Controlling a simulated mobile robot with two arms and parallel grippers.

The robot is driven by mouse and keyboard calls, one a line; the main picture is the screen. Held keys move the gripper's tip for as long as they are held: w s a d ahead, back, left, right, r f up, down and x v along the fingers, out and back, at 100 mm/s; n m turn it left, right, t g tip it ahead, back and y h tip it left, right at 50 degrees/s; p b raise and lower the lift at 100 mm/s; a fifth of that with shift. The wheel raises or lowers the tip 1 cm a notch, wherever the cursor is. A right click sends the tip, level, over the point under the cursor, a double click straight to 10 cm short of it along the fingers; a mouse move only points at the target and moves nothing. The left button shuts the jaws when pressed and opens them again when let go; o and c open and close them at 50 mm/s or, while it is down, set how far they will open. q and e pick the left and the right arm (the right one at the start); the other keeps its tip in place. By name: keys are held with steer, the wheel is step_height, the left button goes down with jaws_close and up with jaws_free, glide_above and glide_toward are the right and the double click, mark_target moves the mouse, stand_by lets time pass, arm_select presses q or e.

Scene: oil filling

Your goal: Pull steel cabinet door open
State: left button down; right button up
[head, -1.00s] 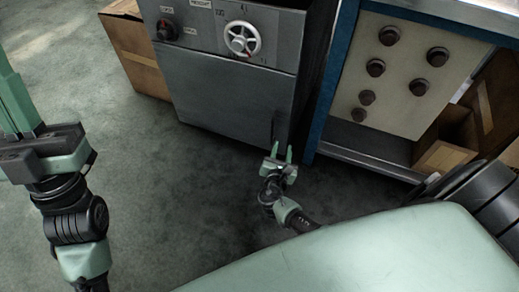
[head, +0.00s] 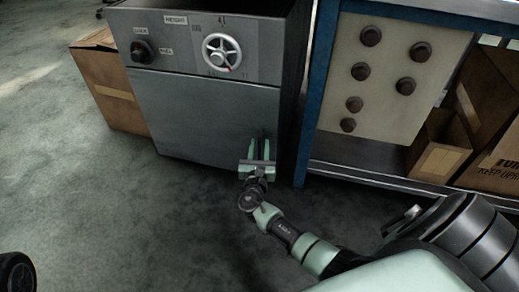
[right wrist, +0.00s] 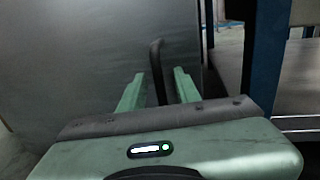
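The steel cabinet (head: 215,20) stands at the top centre-left of the head view. Its grey door (head: 190,110) looks closed. My right gripper (head: 260,147) is at the door's lower right, with its two fingers apart, pointing at the door. In the right wrist view the dark bar handle (right wrist: 156,62) stands upright on the door, its lower end between the open fingers (right wrist: 157,88). A gap shows on both sides of it, so the fingers are not closed on it. In the head view the handle is mostly hidden by the fingers. My left gripper is out of view.
The cabinet's upper panel has a dark knob (head: 141,51) and a silver handwheel (head: 221,51). A cardboard box (head: 112,92) stands left of the cabinet. A blue-framed bench (head: 316,85) with a knobbed panel (head: 392,75) stands close on the right. The floor before the door is clear.

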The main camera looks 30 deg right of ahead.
jaws_close()
stand_by(1.5)
